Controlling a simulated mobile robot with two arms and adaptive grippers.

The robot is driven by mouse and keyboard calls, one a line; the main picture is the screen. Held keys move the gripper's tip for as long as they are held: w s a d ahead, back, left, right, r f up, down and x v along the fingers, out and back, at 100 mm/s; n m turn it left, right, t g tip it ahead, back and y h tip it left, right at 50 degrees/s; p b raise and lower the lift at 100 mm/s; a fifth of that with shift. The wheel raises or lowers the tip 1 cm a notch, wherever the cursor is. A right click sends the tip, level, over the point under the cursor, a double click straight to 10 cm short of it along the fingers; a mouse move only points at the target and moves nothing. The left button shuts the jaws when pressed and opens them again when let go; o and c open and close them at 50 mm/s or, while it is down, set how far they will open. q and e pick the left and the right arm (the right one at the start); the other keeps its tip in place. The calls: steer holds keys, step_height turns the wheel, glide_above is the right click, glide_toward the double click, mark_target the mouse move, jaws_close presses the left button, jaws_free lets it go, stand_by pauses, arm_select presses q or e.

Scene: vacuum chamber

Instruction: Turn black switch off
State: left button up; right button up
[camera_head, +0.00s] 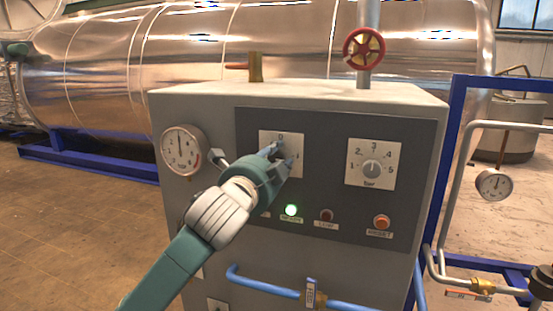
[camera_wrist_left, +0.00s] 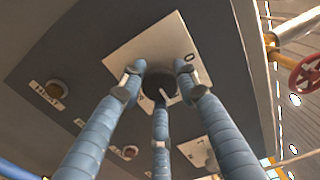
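The black switch (camera_wrist_left: 156,77) is a round dark knob on a square white plate, seen in the left wrist view with a short pale line on its face pointing down, away from the 0. The plate (camera_head: 266,139) is at the left of the grey panel in the head view, marked 0 at the top and 1 at the right. My left gripper (camera_head: 282,155) is in front of this plate and hides most of the knob. In the wrist view its three blue fingers (camera_wrist_left: 160,85) stand around the knob; whether they touch it I cannot tell. My right gripper is out of view.
A second dial (camera_head: 371,169) marked in bar is to the right. Below are a lit green lamp (camera_head: 291,210), a dark button (camera_head: 326,215) and an orange-red button (camera_head: 381,222). A pressure gauge (camera_head: 183,150) is at the left. A blue pipe (camera_head: 262,284) crosses low in front.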

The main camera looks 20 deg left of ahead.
arm_select(q)
steer(key=c, duration=0.4)
steer(key=n+p, duration=0.1)
steer(key=n, duration=0.2)
steer(key=shift+n+p, duration=0.4)
steer(key=n+p, duration=0.2)
steer(key=n, duration=0.2)
steer(key=shift+n, duration=0.3)
steer(key=n+p, duration=0.2)
steer(key=n, duration=0.3)
steer(key=shift+n+p, duration=1.15)
steer(key=shift+n, duration=1.15)
steer(key=shift+f, duration=0.1)
